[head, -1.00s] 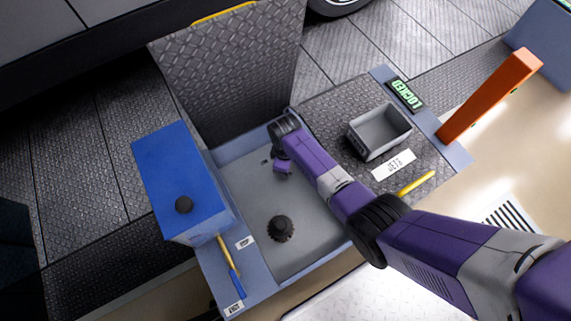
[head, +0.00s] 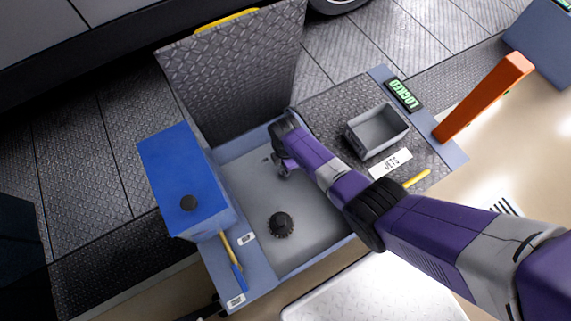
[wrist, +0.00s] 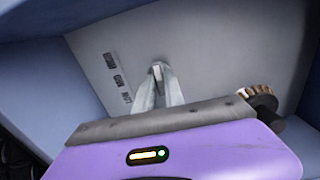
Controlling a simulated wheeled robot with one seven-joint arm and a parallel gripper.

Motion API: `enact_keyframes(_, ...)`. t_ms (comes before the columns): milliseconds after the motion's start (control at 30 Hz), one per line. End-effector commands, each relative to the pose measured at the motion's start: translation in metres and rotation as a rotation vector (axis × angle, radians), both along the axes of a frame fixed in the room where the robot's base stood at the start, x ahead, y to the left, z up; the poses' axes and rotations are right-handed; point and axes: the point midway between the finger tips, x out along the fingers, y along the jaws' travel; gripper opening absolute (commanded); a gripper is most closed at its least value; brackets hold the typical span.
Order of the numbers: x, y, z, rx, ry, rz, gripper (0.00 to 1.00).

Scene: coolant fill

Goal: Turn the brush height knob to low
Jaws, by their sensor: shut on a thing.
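My gripper (head: 284,170) reaches into the open grey well. In the wrist view, my gripper's two fingers (wrist: 158,88) come together on a small pale knob (wrist: 157,70) on the well's grey floor. The fingers hide most of the knob, and its pointing direction cannot be told. A column of dark label plates (wrist: 117,76) lies left of it, with lettering too small to read surely. In the head view, the arm and gripper cover the knob.
A black round part (head: 281,225) stands on the well floor (head: 315,215). A raised tread-plate lid (head: 235,75) stands behind. A blue box (head: 180,175) is at left, a grey bin (head: 378,130) at right, with an orange lever (head: 485,98) beyond.

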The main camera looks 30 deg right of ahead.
Motion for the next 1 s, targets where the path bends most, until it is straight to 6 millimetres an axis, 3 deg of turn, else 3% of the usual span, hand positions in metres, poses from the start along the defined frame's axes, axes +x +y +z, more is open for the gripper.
enact_keyframes(633,0.0002,0.0006,0.0,0.001,-0.001,0.054,0.0)
enact_keyframes(667,0.0002,0.0006,0.0,0.001,-0.001,0.054,0.16)
enact_keyframes(767,0.0001,0.0005,0.0,0.0,-0.001,0.054,0.35)
enact_keyframes(1000,0.0,0.0003,0.0,0.0,0.0,0.052,0.35)
